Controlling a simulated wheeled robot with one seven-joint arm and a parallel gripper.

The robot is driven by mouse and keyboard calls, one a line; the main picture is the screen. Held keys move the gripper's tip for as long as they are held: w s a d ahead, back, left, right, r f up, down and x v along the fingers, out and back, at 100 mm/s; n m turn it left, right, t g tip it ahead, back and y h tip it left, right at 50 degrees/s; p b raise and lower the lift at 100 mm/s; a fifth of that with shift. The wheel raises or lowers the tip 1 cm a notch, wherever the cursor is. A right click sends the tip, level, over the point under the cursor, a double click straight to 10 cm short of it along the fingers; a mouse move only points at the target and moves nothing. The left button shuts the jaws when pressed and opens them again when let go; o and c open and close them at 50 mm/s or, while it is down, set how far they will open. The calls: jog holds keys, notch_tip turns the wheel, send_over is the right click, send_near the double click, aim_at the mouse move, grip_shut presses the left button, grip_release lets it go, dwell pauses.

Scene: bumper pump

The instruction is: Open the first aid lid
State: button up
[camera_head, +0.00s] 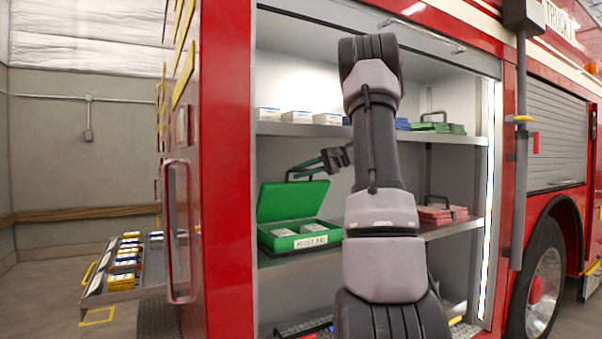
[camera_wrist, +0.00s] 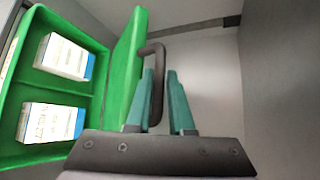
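The green first aid box (camera_head: 300,240) sits on the middle shelf of the truck's compartment, with a white "FIRST AID" label on its front. Its green lid (camera_head: 291,201) stands raised, close to upright, at the back of the box; it also shows in the wrist view (camera_wrist: 124,75). White and blue packs (camera_wrist: 62,57) lie inside the box. My gripper (camera_head: 298,172) is at the lid's top edge.
White boxes (camera_head: 297,116) and green cases (camera_head: 437,127) stand on the upper shelf. Red cases (camera_head: 442,213) lie right of the first aid box, beyond my arm. A pulled-out tray (camera_head: 124,266) with small boxes is outside at left. The compartment's red side wall (camera_head: 228,170) is left of the box.

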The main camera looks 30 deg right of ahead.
jog(key=shift+o, duration=1.2)
jog(key=v, duration=1.1)
